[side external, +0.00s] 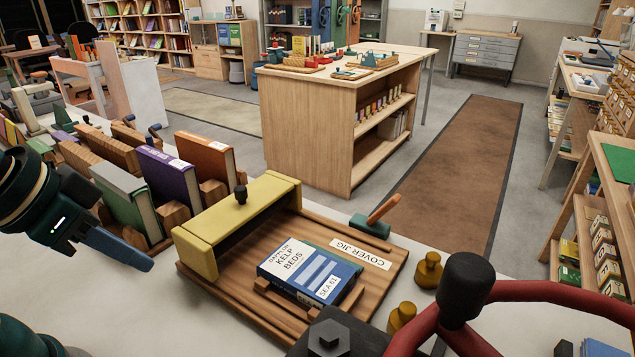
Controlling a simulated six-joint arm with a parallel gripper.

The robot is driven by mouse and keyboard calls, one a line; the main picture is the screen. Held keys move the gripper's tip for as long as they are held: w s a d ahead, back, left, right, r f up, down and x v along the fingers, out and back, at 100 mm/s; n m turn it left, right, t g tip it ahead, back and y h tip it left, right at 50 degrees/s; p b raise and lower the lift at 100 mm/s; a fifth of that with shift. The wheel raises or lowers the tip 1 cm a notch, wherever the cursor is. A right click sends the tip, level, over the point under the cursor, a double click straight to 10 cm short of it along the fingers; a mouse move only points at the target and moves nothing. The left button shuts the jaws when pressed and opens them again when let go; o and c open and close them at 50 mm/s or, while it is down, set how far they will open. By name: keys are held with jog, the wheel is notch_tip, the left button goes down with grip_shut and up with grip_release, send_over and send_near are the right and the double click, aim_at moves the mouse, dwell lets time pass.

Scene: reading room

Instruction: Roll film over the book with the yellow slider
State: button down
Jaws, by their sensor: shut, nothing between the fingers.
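The yellow slider (250,205) is a yellow bridge with a black knob on top. It spans the left part of the wooden cover jig (381,278). The blue book (312,275), labelled "KELP BEDS", lies flat on the jig to the right of the slider, between small wooden holders. I cannot make out any film on the book. My gripper (148,263) is at the left edge, apart from the slider and to its left. Its blue fingers are closed together and hold nothing.
Upright books (168,185) in a wooden rack stand behind the jig at left. A green tool with a wooden handle (370,227) and brass weights (429,270) sit right of the jig. A red wheel with a black knob (465,290) fills the front right.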

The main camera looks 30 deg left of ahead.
dwell(0.4)
jog(key=c, duration=0.6)
grip_release()
jog(key=shift+n, duration=0.3)
jog(key=shift+c, duration=0.2)
jog(key=w+a+r+n+y, duration=0.1)
jog(key=w+a+r+n, duration=0.1)
jog(key=w+r+n, duration=0.25)
jog(key=n+g+y, duration=0.2)
jog(key=n, duration=0.2)
send_over(240, 189)
jog(key=s+d, duration=0.2)
jog(key=f, duration=0.4)
jog(key=shift+w+a, duration=0.2)
jog(key=shift+w, duration=0.05)
jog(key=shift+x, duration=2.55)
jog(key=shift+s, duration=0.2)
